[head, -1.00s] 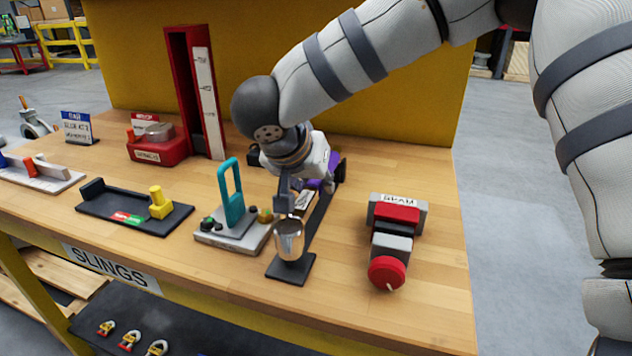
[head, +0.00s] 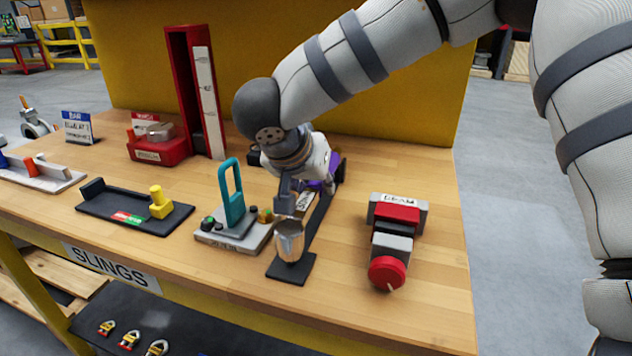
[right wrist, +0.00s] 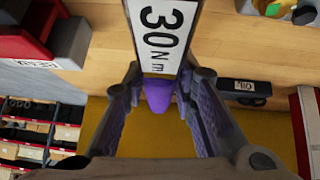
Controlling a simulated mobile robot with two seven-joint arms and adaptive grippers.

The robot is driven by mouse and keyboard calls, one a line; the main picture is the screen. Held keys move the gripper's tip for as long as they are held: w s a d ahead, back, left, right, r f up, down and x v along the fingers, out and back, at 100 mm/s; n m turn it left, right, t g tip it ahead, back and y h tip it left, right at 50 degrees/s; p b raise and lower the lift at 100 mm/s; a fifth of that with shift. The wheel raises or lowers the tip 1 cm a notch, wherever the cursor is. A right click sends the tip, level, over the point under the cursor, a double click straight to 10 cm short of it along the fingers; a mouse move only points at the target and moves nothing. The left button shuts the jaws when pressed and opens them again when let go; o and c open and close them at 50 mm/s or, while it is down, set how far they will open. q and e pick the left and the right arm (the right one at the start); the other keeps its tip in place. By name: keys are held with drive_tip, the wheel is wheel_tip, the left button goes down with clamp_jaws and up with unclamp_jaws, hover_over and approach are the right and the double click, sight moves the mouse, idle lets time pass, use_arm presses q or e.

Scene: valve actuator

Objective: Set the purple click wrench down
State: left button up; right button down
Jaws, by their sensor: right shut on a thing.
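The purple click wrench (head: 315,185) is at my right gripper, low over the bench, and mostly hidden by the wrist in the head view. In the right wrist view its purple part (right wrist: 158,97) lies between the two fingers of my right gripper (right wrist: 166,85), which is shut on it. A white plate marked 30 Nm (right wrist: 163,30) extends beyond the fingers. In the head view a shiny metal cup-shaped piece (head: 290,241) stands in front of the gripper, above a long black holder (head: 291,268). Whether the wrench touches the holder cannot be told. My left gripper is not in view.
A teal padlock-shaped piece on a grey base (head: 231,192) stands just left of the holder. A red and grey valve-like unit (head: 396,214) is to the right. A black tray with a yellow knob (head: 125,208) is further left. Bare wood lies right of the holder.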

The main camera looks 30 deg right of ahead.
drive_tip(key=shift+f, duration=1)
drive_tip(key=c, duration=1.2)
unclamp_jaws()
drive_tip(key=shift+c, duration=0.2)
drive_tip(key=v, duration=1.2)
